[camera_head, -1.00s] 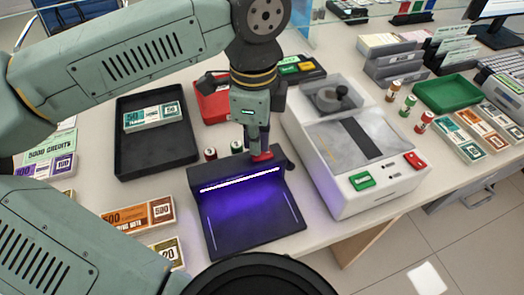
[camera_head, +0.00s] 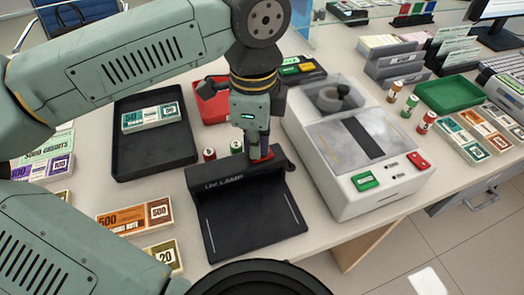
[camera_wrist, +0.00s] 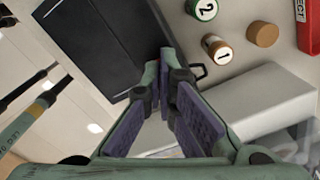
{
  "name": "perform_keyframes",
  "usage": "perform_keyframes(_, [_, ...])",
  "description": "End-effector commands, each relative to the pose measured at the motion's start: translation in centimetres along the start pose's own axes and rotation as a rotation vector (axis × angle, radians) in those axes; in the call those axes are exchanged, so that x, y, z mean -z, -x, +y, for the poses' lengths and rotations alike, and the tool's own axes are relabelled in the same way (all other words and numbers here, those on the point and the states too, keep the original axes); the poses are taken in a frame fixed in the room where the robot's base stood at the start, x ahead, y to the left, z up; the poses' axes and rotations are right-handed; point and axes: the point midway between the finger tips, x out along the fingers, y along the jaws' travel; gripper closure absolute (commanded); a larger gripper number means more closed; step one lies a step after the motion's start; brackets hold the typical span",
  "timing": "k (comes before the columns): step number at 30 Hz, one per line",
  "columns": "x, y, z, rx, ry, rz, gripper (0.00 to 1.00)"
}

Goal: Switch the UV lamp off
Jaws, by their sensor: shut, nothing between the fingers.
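The black UV lamp (camera_head: 250,218) sits at the front of the counter, with its label "UV LAMP" on the hood. Its light strip and bed are dark. A red switch (camera_head: 263,157) shows on top of the hood. My gripper (camera_head: 258,155) is shut and empty, pointing down with its fingertips at the red switch. I cannot tell whether they touch it.
A white and grey machine (camera_head: 365,165) with green and red buttons stands close on the right. A black tray (camera_head: 150,165) with a banknote bundle lies to the left. Small rolls (camera_head: 209,154) stand just behind the lamp. More bundles (camera_head: 135,219) lie left of the lamp.

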Motion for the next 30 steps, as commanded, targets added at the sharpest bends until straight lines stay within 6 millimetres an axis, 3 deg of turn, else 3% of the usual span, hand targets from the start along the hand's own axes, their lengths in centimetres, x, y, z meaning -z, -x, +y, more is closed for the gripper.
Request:
perform_keyframes(8, [0.0,0.5,0.0,-0.001,0.0,-0.001,1.0])
perform_keyframes(30, [0.0,6.5,0.0,-0.001,0.002,-0.002,1.0])
